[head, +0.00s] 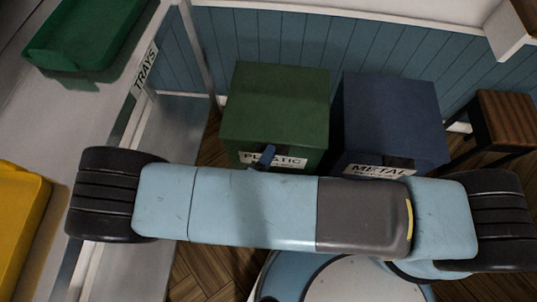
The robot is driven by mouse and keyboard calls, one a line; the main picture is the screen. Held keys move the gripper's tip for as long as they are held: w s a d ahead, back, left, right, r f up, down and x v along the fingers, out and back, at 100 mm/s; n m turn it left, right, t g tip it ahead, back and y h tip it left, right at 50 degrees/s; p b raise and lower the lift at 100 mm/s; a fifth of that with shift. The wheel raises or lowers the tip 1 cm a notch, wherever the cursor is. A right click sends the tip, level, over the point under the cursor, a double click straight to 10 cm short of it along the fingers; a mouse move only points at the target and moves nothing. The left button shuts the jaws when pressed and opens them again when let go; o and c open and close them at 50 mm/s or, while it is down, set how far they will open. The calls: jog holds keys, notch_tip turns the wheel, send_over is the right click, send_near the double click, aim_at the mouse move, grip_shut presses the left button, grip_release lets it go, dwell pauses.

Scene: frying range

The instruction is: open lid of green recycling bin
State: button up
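The green bin (275,105) stands on the floor just beyond my arm, with a white "PLASTIC" label (287,162) on its front. Its flat top looks shut. My pale blue arm lies across the picture in front of it and hides the lower front. A small dark blue piece, which looks like a tip of my gripper (265,157), shows above the arm against the bin's upper front edge by the label. The rest of the gripper is hidden behind the arm. I cannot tell whether it touches the bin or is open.
A blue bin (389,115) labelled "METAL" stands close on the right. A counter with a "TRAYS" sign (145,70), a green tray (82,35) and a yellow tray (18,225) is at left. A wooden stool (507,115) is at right. A blue panelled wall (300,40) closes the back.

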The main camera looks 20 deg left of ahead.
grip_shut()
dwell(0.3)
